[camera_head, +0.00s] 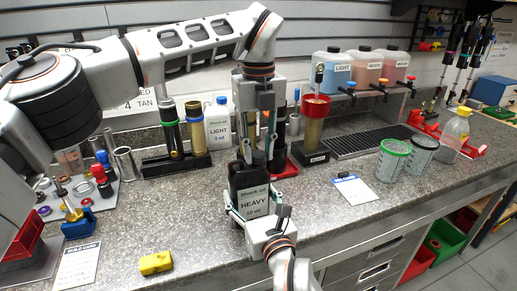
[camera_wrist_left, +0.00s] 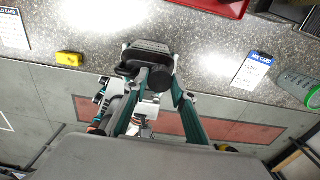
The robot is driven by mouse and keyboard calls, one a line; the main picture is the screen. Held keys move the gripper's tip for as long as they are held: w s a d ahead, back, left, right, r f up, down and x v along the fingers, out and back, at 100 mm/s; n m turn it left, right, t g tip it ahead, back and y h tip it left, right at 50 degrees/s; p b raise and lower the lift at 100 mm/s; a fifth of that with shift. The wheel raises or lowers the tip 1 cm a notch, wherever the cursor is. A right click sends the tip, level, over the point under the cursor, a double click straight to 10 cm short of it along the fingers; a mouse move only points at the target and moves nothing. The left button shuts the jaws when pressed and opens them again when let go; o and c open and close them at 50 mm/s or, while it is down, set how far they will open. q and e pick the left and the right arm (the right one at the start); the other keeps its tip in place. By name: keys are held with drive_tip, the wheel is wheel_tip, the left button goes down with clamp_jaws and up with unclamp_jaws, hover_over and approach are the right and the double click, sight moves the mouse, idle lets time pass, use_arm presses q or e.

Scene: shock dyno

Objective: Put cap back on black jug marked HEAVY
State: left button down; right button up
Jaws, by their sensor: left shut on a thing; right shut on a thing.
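The black jug marked HEAVY (camera_head: 252,180) stands upright near the front edge of the bench. My right gripper (camera_head: 260,217) reaches in from the front and is shut on the jug's lower body. My left gripper (camera_head: 256,155) points down from above and is shut just over the jug's top. In the left wrist view a dark round cap (camera_wrist_left: 161,78) shows between the fingers of the left gripper (camera_wrist_left: 153,84), in front of the jug's top (camera_wrist_left: 150,48). The fingers hide the mouth, so I cannot tell whether the cap touches it.
A white LIGHT jug (camera_head: 218,128) and tubes in a black rack stand behind. A red funnel (camera_head: 316,106) tops a cylinder to the right. A yellow block (camera_head: 155,263) and a card (camera_head: 352,190) lie on the bench. The counter beside the black jug is clear.

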use_arm(q)
drive_tip(key=m, duration=0.5)
drive_tip(key=shift+m, duration=0.3)
drive_tip(key=m, duration=0.6)
drive_tip(key=c, duration=1.6)
unclamp_jaws()
